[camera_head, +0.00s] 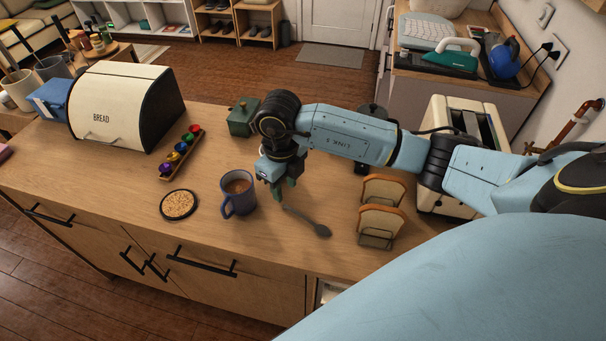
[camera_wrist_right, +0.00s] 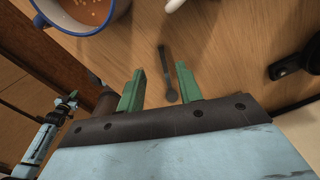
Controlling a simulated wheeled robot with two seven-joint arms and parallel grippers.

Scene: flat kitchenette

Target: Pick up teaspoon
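The dark grey teaspoon (camera_head: 320,229) lies flat on the wooden counter, right of the blue mug. In the right wrist view the teaspoon (camera_wrist_right: 167,75) shows between and beyond the two green fingers, its wider end nearer the gripper. My right gripper (camera_head: 284,190) points down over the counter near the spoon's thin end in the head view. In the wrist view the gripper (camera_wrist_right: 160,67) is open, with nothing held between its fingers. I cannot tell its exact height above the spoon.
The blue mug (camera_head: 239,203) of brown drink stands just left of the gripper, beside a round coaster (camera_head: 178,205). Toast in a rack (camera_head: 378,239) stands right of the spoon. A cream toaster (camera_head: 440,120), green box (camera_head: 242,118), capsule holder (camera_head: 181,153) and bread bin (camera_head: 125,105) stand farther off.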

